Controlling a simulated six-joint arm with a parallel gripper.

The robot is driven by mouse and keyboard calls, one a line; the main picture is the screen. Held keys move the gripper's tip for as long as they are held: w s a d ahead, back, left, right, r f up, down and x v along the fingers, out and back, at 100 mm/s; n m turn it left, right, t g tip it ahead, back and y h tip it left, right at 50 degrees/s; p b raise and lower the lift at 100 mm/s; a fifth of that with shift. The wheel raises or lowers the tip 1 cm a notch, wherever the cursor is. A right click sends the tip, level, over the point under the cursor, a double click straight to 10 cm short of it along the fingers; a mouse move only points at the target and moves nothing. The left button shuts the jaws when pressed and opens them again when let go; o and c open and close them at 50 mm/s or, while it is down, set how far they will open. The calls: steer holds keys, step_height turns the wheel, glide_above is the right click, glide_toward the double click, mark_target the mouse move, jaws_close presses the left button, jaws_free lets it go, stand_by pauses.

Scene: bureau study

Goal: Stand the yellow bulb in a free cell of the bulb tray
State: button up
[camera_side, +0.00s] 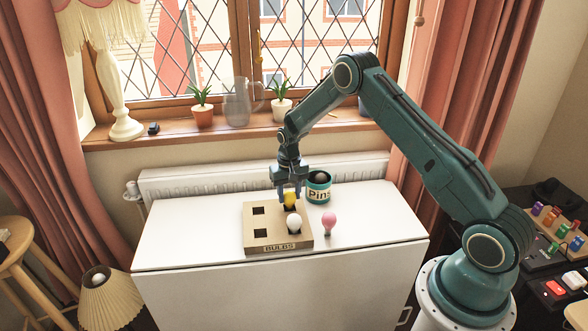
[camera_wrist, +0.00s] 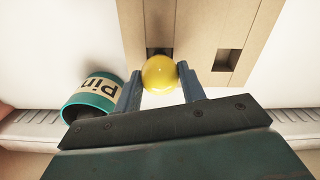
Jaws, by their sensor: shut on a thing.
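My gripper (camera_side: 290,194) is shut on the yellow bulb (camera_side: 289,199), over the back right cell of the bulb tray (camera_side: 277,246). In the wrist view the yellow bulb (camera_wrist: 160,75) sits between both fingers, with a dark cell (camera_wrist: 158,51) partly showing behind it. Its lower end is hidden, so I cannot tell whether it is inside the cell. A white bulb (camera_side: 294,223) stands in the front right cell. The two left cells, back (camera_side: 260,211) and front (camera_side: 261,233), are empty.
A pink bulb (camera_side: 329,221) stands on the white tabletop (camera_side: 375,225), right of the tray. A teal Pins can (camera_side: 318,188) stands close behind and right of the gripper; it also shows in the wrist view (camera_wrist: 93,95). The tabletop left of the tray is clear.

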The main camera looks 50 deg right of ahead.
steer(key=shift+f, duration=0.4)
stand_by(0.3)
steer(key=o, duration=0.9)
steer(key=shift+o, duration=0.2)
steer(key=shift+r, duration=0.1)
steer(key=shift+r, duration=3.4)
steer(key=shift+r, duration=0.1)
